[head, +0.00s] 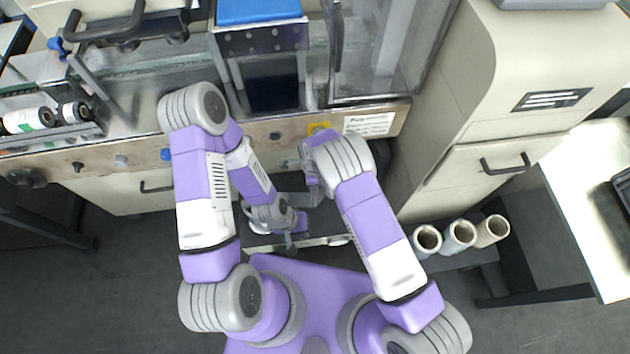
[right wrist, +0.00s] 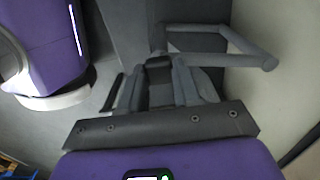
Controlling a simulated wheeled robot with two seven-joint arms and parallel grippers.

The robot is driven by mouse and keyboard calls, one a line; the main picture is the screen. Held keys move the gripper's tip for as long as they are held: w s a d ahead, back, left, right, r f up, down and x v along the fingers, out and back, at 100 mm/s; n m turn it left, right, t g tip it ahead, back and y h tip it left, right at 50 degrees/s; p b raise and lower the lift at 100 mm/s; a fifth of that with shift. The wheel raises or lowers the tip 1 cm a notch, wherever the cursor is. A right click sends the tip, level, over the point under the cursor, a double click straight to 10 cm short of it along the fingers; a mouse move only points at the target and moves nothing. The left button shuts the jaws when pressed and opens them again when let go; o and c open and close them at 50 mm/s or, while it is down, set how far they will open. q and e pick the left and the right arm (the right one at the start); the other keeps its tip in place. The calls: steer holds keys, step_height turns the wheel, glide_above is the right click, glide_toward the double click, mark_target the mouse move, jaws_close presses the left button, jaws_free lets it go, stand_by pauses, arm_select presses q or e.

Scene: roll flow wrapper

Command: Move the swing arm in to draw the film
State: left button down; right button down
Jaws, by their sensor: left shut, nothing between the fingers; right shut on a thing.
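The swing arm shows in the right wrist view as a grey bar frame (right wrist: 222,32) with a bent outer end, reaching right from my fingers. My right gripper (right wrist: 158,62) is shut on the near end of this frame. In the head view my right wrist hangs in front of the machine's lower front, and its fingers are mostly hidden by my own arm. My left gripper (head: 288,240) is shut and empty, pointing down in front of the machine below the panel. I cannot make out the film's path.
The machine's front rail (head: 228,140) carries knobs and a yellow label. A beige cabinet (head: 480,150) stands close on the right. Several upright rolls (head: 459,236) stand below it. Floor at lower left is clear.

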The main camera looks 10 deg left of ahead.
steer(key=shift+a, duration=0.15)
steer(key=c, duration=0.8)
jaws_free()
step_height(320, 180, up, 8)
steer(key=shift+f+p, duration=0.15)
steer(key=shift+p, duration=1)
